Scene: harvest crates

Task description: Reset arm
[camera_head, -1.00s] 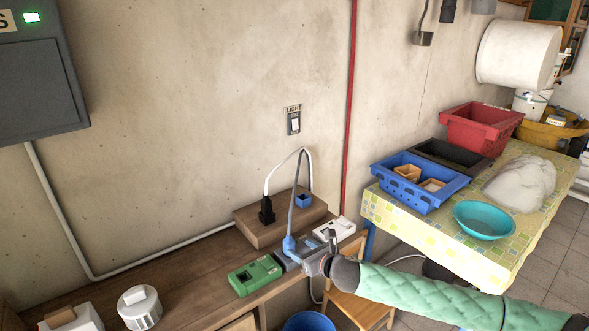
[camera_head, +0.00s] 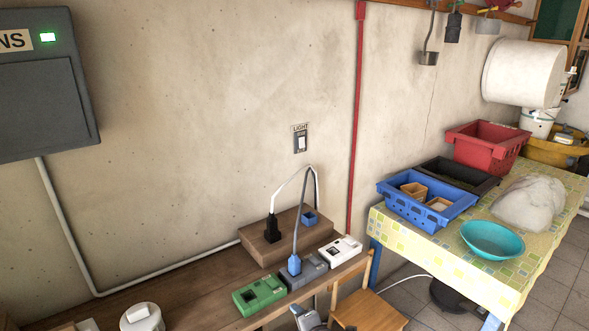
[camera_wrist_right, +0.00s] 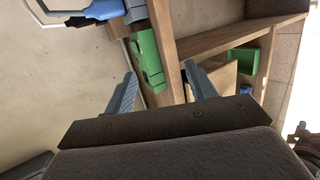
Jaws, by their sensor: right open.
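My right gripper (camera_wrist_right: 163,82) is open and empty in the right wrist view, its two grey fingers spread apart. The green box (camera_wrist_right: 148,60) shows beyond the gap between them. In the head view a small part of my right gripper (camera_head: 307,319) shows at the bottom edge, below the green box (camera_head: 259,294) and the grey box (camera_head: 303,271). It looks apart from them, and the rest of my right arm is out of view. My left gripper is in neither view.
A blue plug (camera_head: 294,265) stands in the grey box and a black plug (camera_head: 272,230) on the wooden block (camera_head: 262,249). A white box (camera_head: 340,251) sits beside them. A chair (camera_head: 366,305) and a cloth-covered table (camera_head: 402,233) with crates stand to the right.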

